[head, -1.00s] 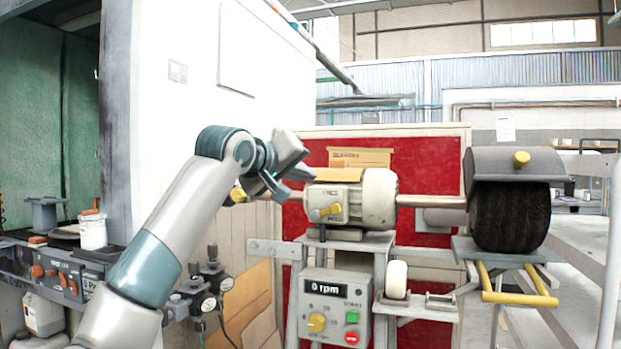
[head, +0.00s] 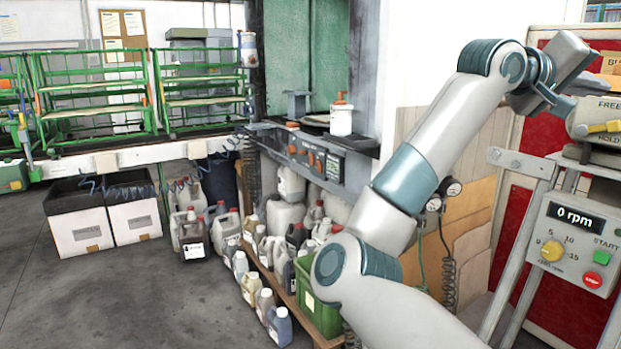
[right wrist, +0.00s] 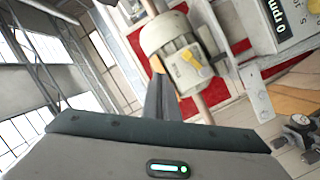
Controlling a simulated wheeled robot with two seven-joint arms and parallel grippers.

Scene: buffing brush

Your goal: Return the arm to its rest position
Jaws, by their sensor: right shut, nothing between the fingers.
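My right gripper (head: 564,98) is raised at the upper right of the head view, at the end of my grey and teal arm. It is shut and empty, in front of the red panel and left of the buffing machine's motor in the picture. In the right wrist view its dark fingers (right wrist: 166,97) are together, with the motor (right wrist: 175,45) beyond them. The control box (head: 575,240) reads 0 rpm at the right of the head view. My left gripper is not in view. The brush is out of the head view.
Several jugs and bottles (head: 285,235) and a green crate (head: 318,308) stand low behind my arm. A bench with a white pot (head: 341,121) is left of the arm. Green racks (head: 95,100) and white boxes (head: 105,228) are farther left. The grey floor (head: 150,300) at lower left is clear.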

